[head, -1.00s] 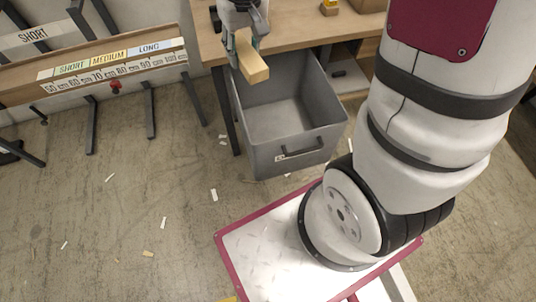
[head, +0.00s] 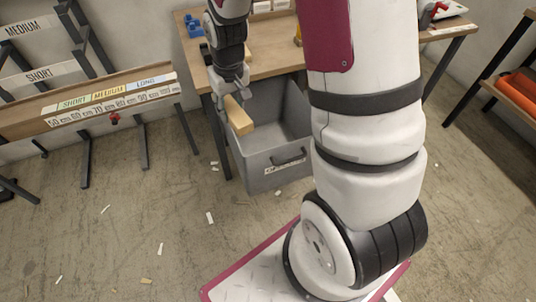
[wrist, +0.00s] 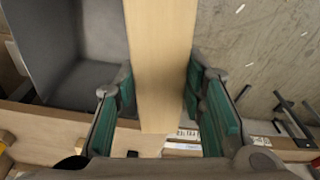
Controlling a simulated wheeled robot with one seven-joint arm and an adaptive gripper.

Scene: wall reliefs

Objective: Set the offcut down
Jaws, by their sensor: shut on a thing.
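The offcut is a pale, square-edged wooden block (head: 238,117), held in my gripper (head: 232,92). In the wrist view the offcut (wrist: 160,50) runs lengthwise between the two green-padded fingers of my gripper (wrist: 160,92), which are shut on it. A grey open bin (head: 270,163) with a front handle stands on the floor below. In the head view the offcut overlaps the bin's left side. In the wrist view the bin (wrist: 35,35) lies left of the offcut and bare floor lies right. I cannot tell its height above the rim.
A wooden workbench (head: 272,62) stands behind the bin, with small blue and yellow items on it. A rack with length labels (head: 110,97) is at the left. A shelf with orange items (head: 518,88) is at the right. Small scraps litter the open floor.

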